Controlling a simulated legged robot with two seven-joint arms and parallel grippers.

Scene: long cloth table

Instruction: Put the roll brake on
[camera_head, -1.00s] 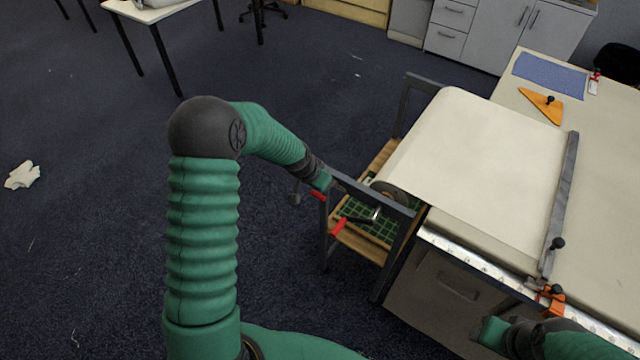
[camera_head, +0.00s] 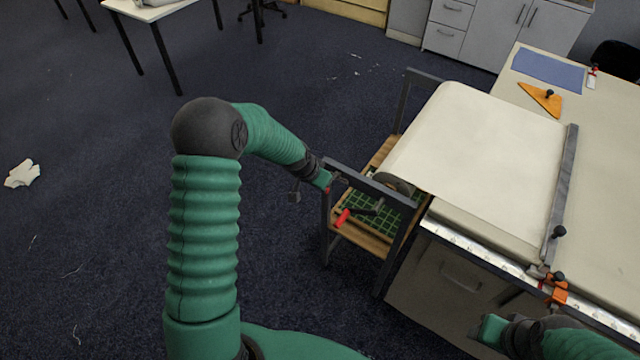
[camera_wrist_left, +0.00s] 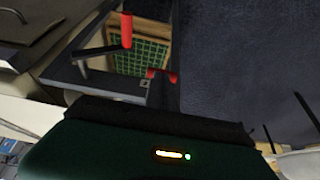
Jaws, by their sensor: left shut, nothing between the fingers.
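The paper roll sits in a dark frame stand (camera_head: 367,185) at the table's left end; its grey round end (camera_head: 397,184) shows. A dark lever with a red grip (camera_head: 343,217) sticks out there; the red grip also shows in the left wrist view (camera_wrist_left: 127,30). I cannot tell for sure which part is the brake. My left gripper (camera_head: 336,183) is shut and empty at the stand's near left corner, above and left of the red grip. Small red parts (camera_wrist_left: 161,75) show at its tip in the left wrist view. My right gripper (camera_head: 492,331) is by the table's front edge; its fingers are unclear.
White sheet (camera_head: 480,160) runs from the roll across the table. An orange triangle (camera_head: 541,98) and blue mat (camera_head: 548,72) lie behind.

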